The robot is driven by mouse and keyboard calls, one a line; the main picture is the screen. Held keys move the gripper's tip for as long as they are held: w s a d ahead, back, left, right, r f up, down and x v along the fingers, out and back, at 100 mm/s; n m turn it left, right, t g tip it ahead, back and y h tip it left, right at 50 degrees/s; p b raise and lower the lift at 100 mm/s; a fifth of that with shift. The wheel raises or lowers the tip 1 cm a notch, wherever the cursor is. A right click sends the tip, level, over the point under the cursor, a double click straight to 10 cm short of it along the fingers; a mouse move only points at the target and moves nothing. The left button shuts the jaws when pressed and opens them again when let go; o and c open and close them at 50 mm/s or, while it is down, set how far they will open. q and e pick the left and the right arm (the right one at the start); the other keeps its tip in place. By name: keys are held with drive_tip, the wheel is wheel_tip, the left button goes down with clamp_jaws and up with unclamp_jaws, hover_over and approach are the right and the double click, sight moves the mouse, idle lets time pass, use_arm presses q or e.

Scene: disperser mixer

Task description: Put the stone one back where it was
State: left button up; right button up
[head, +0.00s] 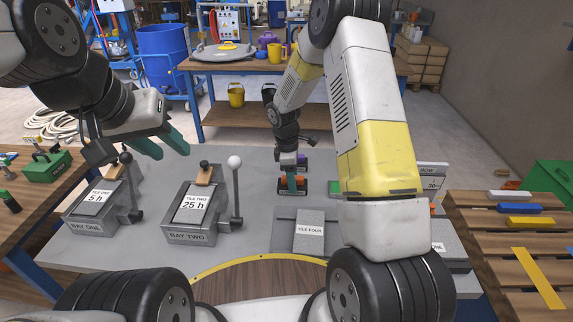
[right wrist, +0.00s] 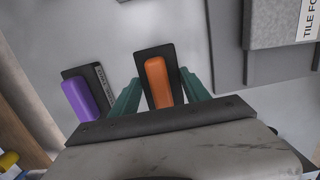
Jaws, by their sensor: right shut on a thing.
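My right gripper (head: 291,184) is shut on an orange-handled block with a dark flat base (right wrist: 158,82), between its teal fingers in the right wrist view. The block is over the grey table behind the tile four stand; I cannot tell whether its base touches the table. Which block is the stone one cannot be told. My left gripper (head: 161,147) is open and empty above the table, between bay one and bay two.
Bay one (head: 88,226) and bay two (head: 190,237) hold tiles marked 5 h and 25 h, with upright levers. The tile four stand (head: 283,240) is at centre. My right arm hides part of the table. White, blue and yellow bars (head: 531,222) lie on the slatted bench at right.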

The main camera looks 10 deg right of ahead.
drive_tip(key=shift+f, duration=0.15)
drive_tip(key=o, duration=1.5)
drive_tip(key=shift+c, duration=0.2)
drive_tip(key=s+r+m+t, duration=0.1)
drive_tip(key=s+r+m, duration=0.1)
drive_tip(key=r, duration=0.9)
drive_tip(key=s+r+m, duration=0.2)
drive_tip(key=s+r, duration=0.1)
drive_tip(key=r, duration=0.7)
drive_tip(key=s+r+m+t+y, duration=0.1)
drive_tip(key=s+r+m, duration=0.2)
drive_tip(key=s, duration=0.4)
drive_tip(key=s+d+r+m+t+y, duration=0.1)
drive_tip(key=s+r+m+t, duration=0.1)
drive_tip(key=s+r+m, duration=0.2)
drive_tip(key=s+d+r+m+t+y, duration=0.1)
drive_tip(key=s+r+m, duration=0.3)
drive_tip(key=s, duration=0.6)
drive_tip(key=shift+d+r+t+y, duration=0.15)
drive_tip(key=shift+r+t+y, duration=0.2)
drive_tip(key=shift+t, duration=0.35)
